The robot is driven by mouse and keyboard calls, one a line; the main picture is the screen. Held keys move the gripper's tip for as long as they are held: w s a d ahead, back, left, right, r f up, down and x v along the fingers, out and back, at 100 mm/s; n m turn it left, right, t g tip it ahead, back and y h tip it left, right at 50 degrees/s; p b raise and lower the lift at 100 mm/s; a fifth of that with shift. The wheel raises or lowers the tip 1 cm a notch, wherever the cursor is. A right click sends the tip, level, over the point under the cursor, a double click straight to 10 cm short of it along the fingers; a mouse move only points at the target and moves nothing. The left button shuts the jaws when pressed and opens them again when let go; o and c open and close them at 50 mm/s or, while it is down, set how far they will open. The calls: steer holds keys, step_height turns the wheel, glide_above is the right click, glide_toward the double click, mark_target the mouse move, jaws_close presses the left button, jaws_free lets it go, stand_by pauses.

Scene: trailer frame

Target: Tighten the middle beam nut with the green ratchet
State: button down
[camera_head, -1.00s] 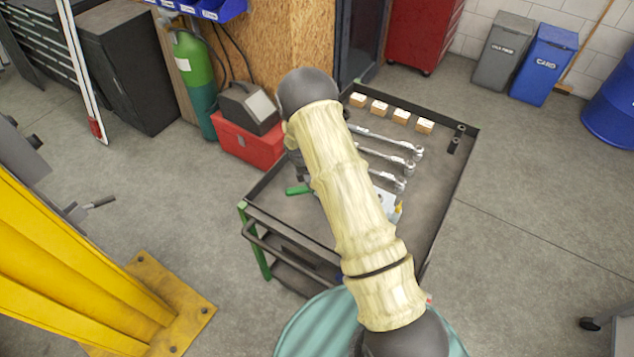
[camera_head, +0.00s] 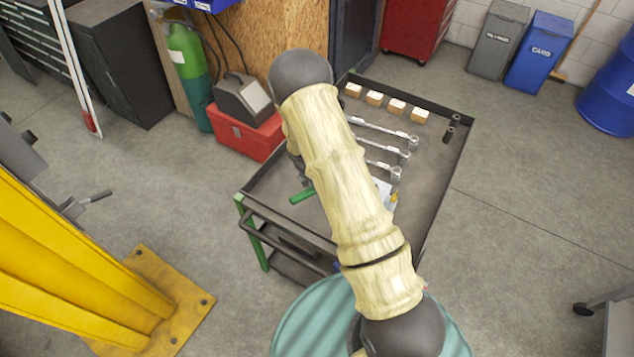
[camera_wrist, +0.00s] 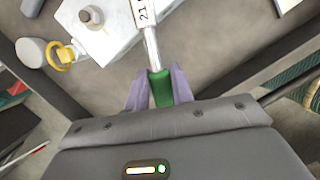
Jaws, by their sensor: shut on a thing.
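My gripper (camera_wrist: 160,90) is shut on the green handle (camera_wrist: 161,88) of the ratchet, its purple fingers on either side of it. The ratchet's metal shaft (camera_wrist: 151,48) runs up the wrist view to a white label reading 21; its head is out of that view. In the head view the green handle end (camera_head: 302,196) shows left of my arm, over the tool cart (camera_head: 425,190). My gripper is mostly hidden behind my arm there. I cannot tell whether the ratchet touches the cart top. The middle beam nut is not in view.
Other ratchets (camera_head: 385,130) and small labelled wooden blocks (camera_head: 375,98) sit on the cart, which has a raised rim. A yellow steel post (camera_head: 75,265) stands at left. A red toolbox (camera_head: 245,133) is behind the cart. Floor between post and cart is clear.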

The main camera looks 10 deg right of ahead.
steer(key=shift+s+d+n, duration=0.2)
steer(key=shift+s+n, duration=0.25)
steer(key=shift+s+d+n, duration=0.2)
steer(key=shift+s+n, duration=0.25)
steer(key=shift+s+d+n+t+b, duration=0.4)
steer(key=shift+s+d+n+b, duration=0.15)
steer(key=shift+s+n+b, duration=0.3)
